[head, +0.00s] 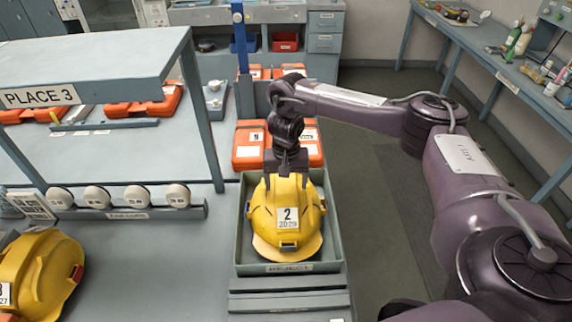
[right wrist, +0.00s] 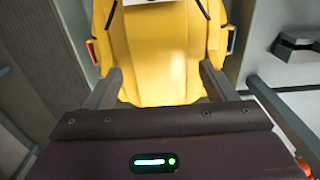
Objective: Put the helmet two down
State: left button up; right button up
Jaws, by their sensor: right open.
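The yellow helmet two (head: 264,212), with a white label reading 2, sits upright in a grey-green tray (head: 241,225) at the middle of the head view. My right gripper (head: 286,176) is directly above the helmet's far side, pointing down. In the right wrist view the helmet (right wrist: 160,60) fills the upper middle, and the open fingers of my right gripper (right wrist: 157,88) stand on either side of its near part. I cannot tell whether the fingers touch it. My left gripper is not in view.
Another yellow helmet (head: 40,272) lies at the lower left. Orange cases (head: 249,150) stand just behind the tray. A raised shelf marked PLACE 3 (head: 100,72) is at the left, with a row of round filters (head: 137,196) below it. The floor right of the tray is clear.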

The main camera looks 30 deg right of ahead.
notch_tip(320, 180, up, 11)
jog(key=p, duration=0.2)
jog(key=shift+p, duration=0.3)
dwell(0.3)
